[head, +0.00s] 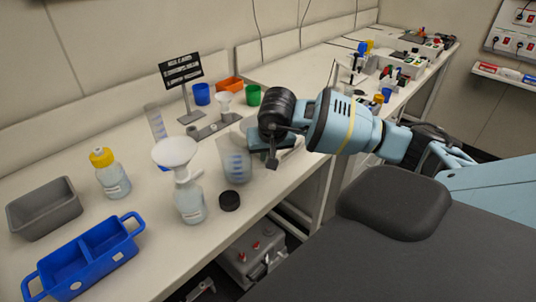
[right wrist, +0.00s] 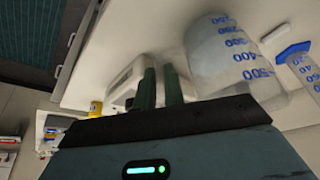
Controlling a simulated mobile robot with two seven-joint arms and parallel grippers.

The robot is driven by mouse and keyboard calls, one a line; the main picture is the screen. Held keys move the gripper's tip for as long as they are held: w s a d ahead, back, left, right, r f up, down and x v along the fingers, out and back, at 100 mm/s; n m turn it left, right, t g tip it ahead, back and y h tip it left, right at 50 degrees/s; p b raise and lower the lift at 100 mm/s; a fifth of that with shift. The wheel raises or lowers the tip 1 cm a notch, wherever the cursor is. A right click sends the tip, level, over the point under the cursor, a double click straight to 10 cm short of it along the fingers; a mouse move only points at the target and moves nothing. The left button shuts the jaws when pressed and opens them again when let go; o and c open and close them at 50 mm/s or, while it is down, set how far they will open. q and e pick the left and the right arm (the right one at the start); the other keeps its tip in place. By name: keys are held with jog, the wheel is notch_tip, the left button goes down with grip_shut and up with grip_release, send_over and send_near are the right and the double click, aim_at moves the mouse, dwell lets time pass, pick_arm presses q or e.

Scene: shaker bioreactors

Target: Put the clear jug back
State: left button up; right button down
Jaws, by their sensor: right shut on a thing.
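The clear jug (head: 236,163), with blue graduation marks, is upright or nearly so near the table's front edge, behind a black cap. I cannot tell if its base touches the table. My right gripper (head: 270,158) is at the jug's right side and is shut on it. In the right wrist view the jug (right wrist: 232,60) is large and close beside the gripper's dark green fingers (right wrist: 160,86); the exact grip point is hidden. My left gripper is not in view.
A bottle with a white funnel (head: 188,192) stands left of the jug, with the black cap (head: 229,201) in front. A graduated cylinder (head: 156,122), black sign (head: 181,69), blue cup (head: 201,94) and green cup (head: 253,95) stand behind. A blue caddy (head: 85,262) and grey bin (head: 44,208) are left.

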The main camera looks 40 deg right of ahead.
jog(key=shift+f, duration=0.2)
jog(key=shift+f, duration=0.2)
jog(key=c, duration=1.5)
grip_release()
jog(key=shift+r, duration=0.1)
jog(key=shift+r, duration=0.3)
jog(key=v, duration=1.1)
jog(key=shift+s+r, duration=0.2)
jog(key=shift+s, duration=0.05)
jog(key=shift+a, duration=0.1)
